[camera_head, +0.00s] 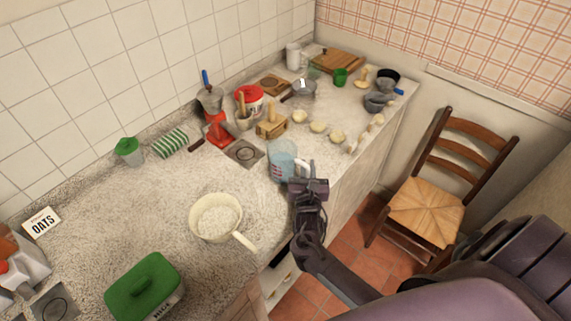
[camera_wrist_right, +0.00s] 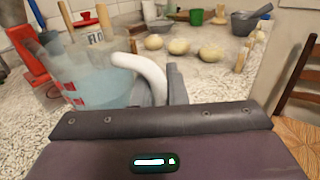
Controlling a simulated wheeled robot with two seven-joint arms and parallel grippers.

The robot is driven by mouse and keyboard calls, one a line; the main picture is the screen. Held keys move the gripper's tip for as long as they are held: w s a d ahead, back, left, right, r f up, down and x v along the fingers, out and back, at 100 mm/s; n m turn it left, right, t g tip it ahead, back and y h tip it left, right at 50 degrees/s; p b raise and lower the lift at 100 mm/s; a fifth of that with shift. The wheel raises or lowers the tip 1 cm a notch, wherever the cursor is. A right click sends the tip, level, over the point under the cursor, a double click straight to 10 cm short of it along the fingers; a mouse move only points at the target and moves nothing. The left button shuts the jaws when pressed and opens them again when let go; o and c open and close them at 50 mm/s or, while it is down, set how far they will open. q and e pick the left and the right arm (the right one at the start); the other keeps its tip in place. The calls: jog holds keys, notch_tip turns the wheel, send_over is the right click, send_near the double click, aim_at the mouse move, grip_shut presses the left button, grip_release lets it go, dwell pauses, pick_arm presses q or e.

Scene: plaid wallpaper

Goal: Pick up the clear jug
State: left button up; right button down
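The clear jug (camera_head: 281,158) is at the counter's front edge. It has red markings, a bluish tint and a white handle on its right side. In the right wrist view the jug (camera_wrist_right: 92,78) fills the left part. My right gripper (camera_head: 303,183) is at the handle, and in the right wrist view its grey fingers (camera_wrist_right: 162,92) are close together with the lower handle between them. It looks shut on the handle. Whether the jug's base touches the counter is unclear. My left gripper is not in view.
A chair (camera_head: 430,208) stands beyond the counter edge.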

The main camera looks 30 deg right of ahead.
jog(key=shift+w+r, duration=0.1)
jog(key=shift+r, duration=0.15)
dwell(0.3)
notch_tip(320, 180, up, 20)
jog(key=p, duration=0.1)
jog(key=shift+f, duration=0.25)
dwell(0.8)
